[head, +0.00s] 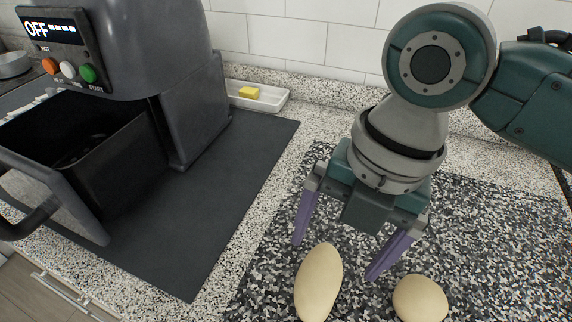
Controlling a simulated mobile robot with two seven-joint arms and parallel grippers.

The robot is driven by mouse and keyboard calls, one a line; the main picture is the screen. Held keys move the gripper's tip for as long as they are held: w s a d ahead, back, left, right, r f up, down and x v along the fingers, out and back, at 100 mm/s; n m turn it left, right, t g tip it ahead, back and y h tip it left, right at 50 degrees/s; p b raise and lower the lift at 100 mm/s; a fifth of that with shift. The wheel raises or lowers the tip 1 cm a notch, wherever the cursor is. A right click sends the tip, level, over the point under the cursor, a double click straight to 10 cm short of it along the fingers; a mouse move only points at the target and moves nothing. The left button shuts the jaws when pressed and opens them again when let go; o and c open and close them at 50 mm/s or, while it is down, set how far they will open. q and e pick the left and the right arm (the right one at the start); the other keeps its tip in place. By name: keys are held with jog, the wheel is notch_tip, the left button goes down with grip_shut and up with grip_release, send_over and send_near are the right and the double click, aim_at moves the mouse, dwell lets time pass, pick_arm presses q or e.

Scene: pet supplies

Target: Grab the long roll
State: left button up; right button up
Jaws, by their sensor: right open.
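The long roll (318,284) is a tan, smooth, elongated piece lying on the speckled dark board at the bottom centre of the head view. A shorter, rounder roll (420,299) lies to its right, and the two are apart. My right gripper (335,259) is open and empty, with its purple fingers pointing down near the far end of the long roll. One finger shows on each side of that end. I cannot tell how high the fingertips are above the board. My left gripper is not in view.
An air fryer (180,75) with its black basket (80,150) pulled out stands on a dark mat (235,165) at left. A white dish (270,105) with a yellow block (249,92) sits by the tiled wall. The board (500,235) is clear at right.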

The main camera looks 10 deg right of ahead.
aim_at(322, 273)
jog(key=f, duration=0.3)
jog(key=a+f, duration=0.1)
jog(key=f, duration=0.2)
jog(key=shift+s+a, duration=0.1)
jog(key=shift+a, duration=0.1)
jog(key=c, duration=1.4)
